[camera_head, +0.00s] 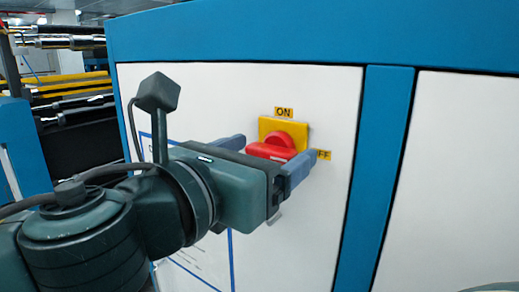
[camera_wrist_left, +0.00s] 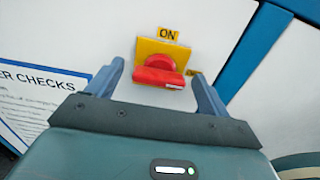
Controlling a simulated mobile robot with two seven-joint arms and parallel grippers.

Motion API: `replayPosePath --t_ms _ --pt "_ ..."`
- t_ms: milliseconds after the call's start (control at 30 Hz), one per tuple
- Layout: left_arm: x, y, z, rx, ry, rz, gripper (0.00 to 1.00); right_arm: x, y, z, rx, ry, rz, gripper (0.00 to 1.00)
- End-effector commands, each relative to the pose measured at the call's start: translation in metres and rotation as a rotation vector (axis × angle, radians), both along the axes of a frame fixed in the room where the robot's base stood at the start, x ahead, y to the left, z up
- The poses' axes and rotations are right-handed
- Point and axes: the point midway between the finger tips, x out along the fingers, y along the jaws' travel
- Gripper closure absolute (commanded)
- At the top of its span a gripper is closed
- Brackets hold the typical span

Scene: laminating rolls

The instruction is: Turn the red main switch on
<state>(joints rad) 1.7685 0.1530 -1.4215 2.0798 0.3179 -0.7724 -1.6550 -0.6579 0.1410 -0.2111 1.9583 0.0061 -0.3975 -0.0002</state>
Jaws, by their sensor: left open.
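The red main switch (camera_head: 278,143) sits on a yellow square plate (camera_head: 298,127) on a white cabinet panel. Its handle lies level, across the plate. An "ON" label (camera_head: 284,112) is above the plate; a label at its right, partly hidden by a finger, shows "FF" (camera_head: 325,155). My left gripper (camera_head: 282,150) is open in front of the switch. In the left wrist view the red switch (camera_wrist_left: 159,75) shows between the two fingers (camera_wrist_left: 157,74), with a gap on each side. My right gripper is not in view.
The white panel has a blue frame (camera_head: 388,150) around it. A notice sheet headed "CHECKS" (camera_wrist_left: 45,95) is on the panel at the left. Rollers (camera_head: 70,85) stand at the far left. The panel right of the switch is clear.

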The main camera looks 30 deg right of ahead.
Motion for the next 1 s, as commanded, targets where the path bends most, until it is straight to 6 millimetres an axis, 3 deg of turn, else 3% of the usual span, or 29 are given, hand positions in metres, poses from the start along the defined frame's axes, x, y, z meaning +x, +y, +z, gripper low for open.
replayPosePath --t_ms 133,667,1000 --pt "-0.0001 0.0002 -0.0003 0.0 0.0 0.0 0.21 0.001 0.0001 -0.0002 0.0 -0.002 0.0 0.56" --pt "-0.0002 0.0005 -0.0001 0.0 0.001 0.0 0.64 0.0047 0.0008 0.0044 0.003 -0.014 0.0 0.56" --pt "0.0 0.0005 -0.0005 -0.019 0.049 0.0 0.65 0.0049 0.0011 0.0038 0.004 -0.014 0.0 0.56"
